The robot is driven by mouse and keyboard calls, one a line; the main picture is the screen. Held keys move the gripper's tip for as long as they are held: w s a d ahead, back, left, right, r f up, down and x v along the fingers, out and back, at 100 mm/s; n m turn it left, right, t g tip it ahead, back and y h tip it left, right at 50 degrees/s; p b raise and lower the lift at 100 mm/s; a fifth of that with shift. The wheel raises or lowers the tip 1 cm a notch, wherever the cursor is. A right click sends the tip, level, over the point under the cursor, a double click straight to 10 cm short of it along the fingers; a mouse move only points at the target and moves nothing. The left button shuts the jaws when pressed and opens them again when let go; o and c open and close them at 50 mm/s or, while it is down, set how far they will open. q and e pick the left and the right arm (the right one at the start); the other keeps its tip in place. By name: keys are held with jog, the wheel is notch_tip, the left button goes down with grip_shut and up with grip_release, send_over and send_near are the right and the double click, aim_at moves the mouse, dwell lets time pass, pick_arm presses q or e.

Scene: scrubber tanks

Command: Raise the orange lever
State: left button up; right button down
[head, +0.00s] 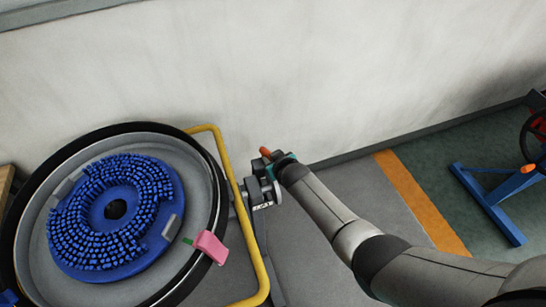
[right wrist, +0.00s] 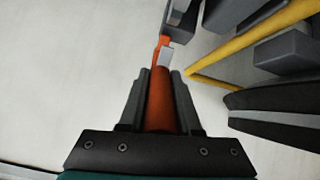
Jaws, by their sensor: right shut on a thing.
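The orange lever (right wrist: 160,100) lies lengthwise between the two fingers of my right gripper (right wrist: 158,85) in the right wrist view. The gripper is shut on it. The lever's narrower end runs forward past the fingertips to a grey bracket. In the head view my right gripper (head: 268,172) is at the wall side of the yellow rail, with a bit of the orange lever (head: 265,151) showing above it. The arm hides the rest of the lever there. My left gripper is not in view.
A round tank (head: 212,200) with a blue bristled disc (head: 170,200) stands at the left. A pink piece (head: 211,247) sits on its rim. A yellow rail (head: 237,190) runs between tank and gripper. A blue stand (head: 490,205) is at the right. Grey floor lies between.

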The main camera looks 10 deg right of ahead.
jog(key=shift+w+a+r, duration=0.1)
jog(key=shift+w+r, duration=0.1)
dwell(0.4)
jog(key=c, duration=0.6)
grip_release()
jog(key=shift+f, duration=0.1)
jog(key=shift+s+r+p, duration=0.35)
jog(key=shift+s+p, duration=0.1)
jog(key=shift+p, duration=0.1)
jog(key=p+v, duration=0.5)
jog(key=v, duration=0.9)
jog(key=shift+r+p, duration=0.25)
jog(key=shift+p, duration=0.05)
jog(key=shift+w+f, duration=0.1)
